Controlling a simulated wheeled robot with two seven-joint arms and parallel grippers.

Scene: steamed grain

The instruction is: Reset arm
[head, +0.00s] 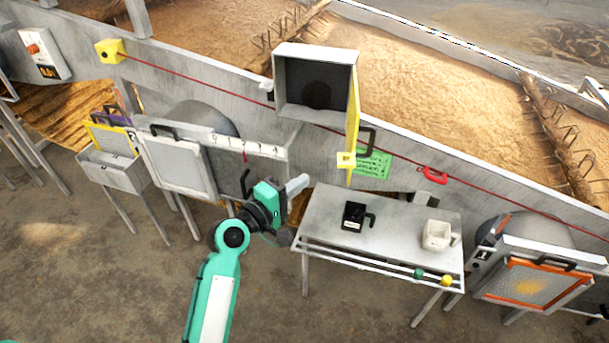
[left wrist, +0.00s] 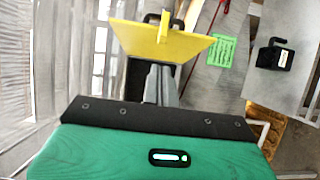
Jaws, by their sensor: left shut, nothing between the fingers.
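My left arm (head: 214,290) is teal and reaches up from the bottom of the head view. My left gripper (head: 303,181) is shut and empty, in front of the grey wall, just left of the small table. In the left wrist view its grey fingers (left wrist: 153,84) are together and point toward a yellow door, which covers part of the view beyond them. My right gripper is in neither view.
An open wall box (head: 318,50) has its yellow door (head: 353,110) swung out. Grey hatches stand at left, an orange-framed hatch (head: 530,286) at right. The floor in front is free.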

